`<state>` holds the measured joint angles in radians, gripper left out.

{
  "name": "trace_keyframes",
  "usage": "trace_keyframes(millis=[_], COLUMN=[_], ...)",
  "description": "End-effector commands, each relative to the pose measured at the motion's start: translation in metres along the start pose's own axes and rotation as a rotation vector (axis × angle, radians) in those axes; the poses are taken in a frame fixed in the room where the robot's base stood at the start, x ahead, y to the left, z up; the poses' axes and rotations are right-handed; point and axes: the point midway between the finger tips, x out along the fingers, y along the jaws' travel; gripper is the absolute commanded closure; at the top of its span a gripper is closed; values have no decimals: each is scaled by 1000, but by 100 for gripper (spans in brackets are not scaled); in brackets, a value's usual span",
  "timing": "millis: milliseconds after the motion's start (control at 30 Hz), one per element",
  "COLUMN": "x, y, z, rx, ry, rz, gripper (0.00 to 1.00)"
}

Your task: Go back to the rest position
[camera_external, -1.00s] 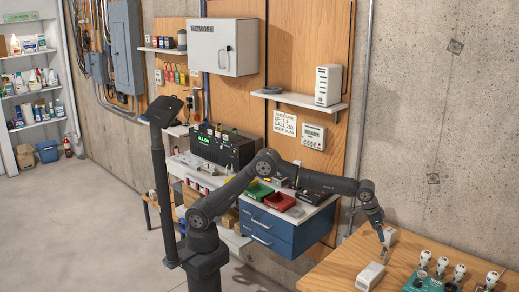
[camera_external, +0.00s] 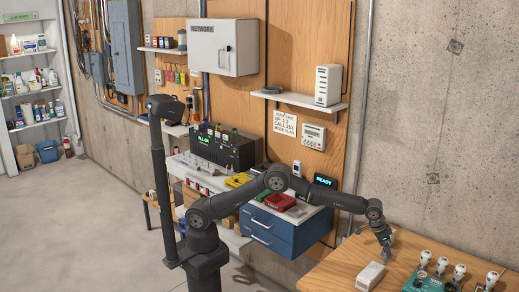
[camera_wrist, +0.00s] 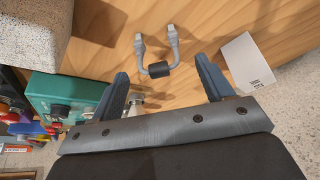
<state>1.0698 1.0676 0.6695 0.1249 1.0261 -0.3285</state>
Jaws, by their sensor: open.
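My gripper (camera_external: 388,257) is at the right end of my outstretched arm, low over the wooden table (camera_external: 335,268) in the external view. In the wrist view its two fingers (camera_wrist: 162,76) stand apart with nothing held between them. A grey U-shaped piece with a dark middle (camera_wrist: 158,69) shows beyond the fingertips, against the wood. I cannot tell how far below the fingers it is. A white box (camera_external: 370,276) stands left of the gripper in the external view. A white box with a printed label (camera_wrist: 247,62) shows at the right of the wrist view.
A teal box (camera_external: 425,282) stands at the table's right, near several white-topped knobs or bulbs (camera_external: 442,265). A concrete wall (camera_external: 440,130) rises behind. Blue drawers (camera_external: 275,232) with a red bin (camera_external: 280,201) above stand left of the table. The floor (camera_external: 75,220) at left is clear.

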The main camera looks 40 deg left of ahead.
Motion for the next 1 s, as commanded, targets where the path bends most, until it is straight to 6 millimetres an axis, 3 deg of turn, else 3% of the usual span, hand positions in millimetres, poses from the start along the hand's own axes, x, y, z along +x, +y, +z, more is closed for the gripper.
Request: trace_keyframes(millis=[200, 567, 833, 1000], x=[-10, -8, 23, -11], y=[0, 0, 0, 0], z=[-4, -3, 11, 8], rx=[0, 1, 2, 1], ry=[-2, -3, -5, 1], rz=[-1, -1, -1, 1], gripper=[27, 27, 27, 27])
